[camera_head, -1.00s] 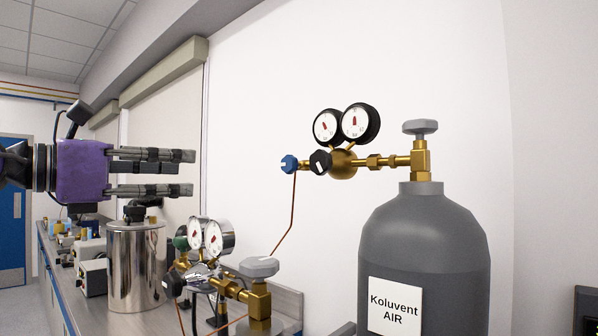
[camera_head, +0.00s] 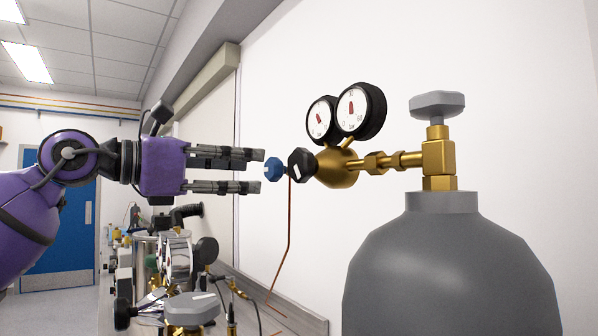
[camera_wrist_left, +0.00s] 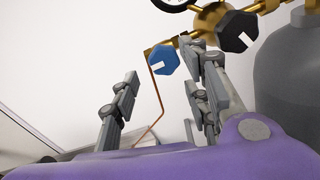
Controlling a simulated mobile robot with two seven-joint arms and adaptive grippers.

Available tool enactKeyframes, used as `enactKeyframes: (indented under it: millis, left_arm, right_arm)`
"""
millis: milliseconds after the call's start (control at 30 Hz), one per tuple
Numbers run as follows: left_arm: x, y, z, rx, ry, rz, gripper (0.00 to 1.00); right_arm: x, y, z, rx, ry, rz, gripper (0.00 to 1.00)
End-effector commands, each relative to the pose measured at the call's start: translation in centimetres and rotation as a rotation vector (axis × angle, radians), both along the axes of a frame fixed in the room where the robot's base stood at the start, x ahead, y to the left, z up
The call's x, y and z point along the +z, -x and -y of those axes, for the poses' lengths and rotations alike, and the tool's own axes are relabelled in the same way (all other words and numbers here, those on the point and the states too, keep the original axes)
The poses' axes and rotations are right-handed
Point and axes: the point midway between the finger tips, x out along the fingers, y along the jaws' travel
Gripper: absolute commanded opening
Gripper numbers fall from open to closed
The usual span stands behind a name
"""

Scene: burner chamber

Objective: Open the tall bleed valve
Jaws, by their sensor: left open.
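The tall grey cylinder (camera_head: 455,275) carries a brass regulator (camera_head: 338,169) with a blue knob (camera_head: 273,169) at its left end, which looks like the bleed valve. A black knob (camera_head: 301,165) sits just right of it. My left gripper (camera_head: 261,170) is open and points right, its fingertips just left of the blue knob. In the left wrist view the blue knob (camera_wrist_left: 163,61) shows between and beyond my open fingers (camera_wrist_left: 158,75), nearer the right one. I cannot tell whether a finger touches it. My right gripper is not in view.
Two gauges (camera_head: 359,110) stand above the regulator, and a grey handwheel (camera_head: 437,104) tops the cylinder. A thin copper tube (camera_head: 289,225) hangs below the blue knob. A lower regulator with gauges (camera_head: 175,257) and a grey handwheel (camera_head: 192,308) stands at the lower left.

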Motion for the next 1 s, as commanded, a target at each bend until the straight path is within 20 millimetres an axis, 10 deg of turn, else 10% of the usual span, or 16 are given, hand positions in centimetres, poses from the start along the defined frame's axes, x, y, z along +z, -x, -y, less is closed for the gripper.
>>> enactKeyframes:
  millis: [600,1000]
  left_arm:
    - [0.3,-4.1,5.9,-0.002,0.002,0.002,0.43]
    - [0.0,-4.6,6.3,0.0,0.0,0.0,0.37]
  right_arm:
    - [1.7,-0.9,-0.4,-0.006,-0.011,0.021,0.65]
    - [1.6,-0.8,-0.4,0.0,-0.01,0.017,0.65]
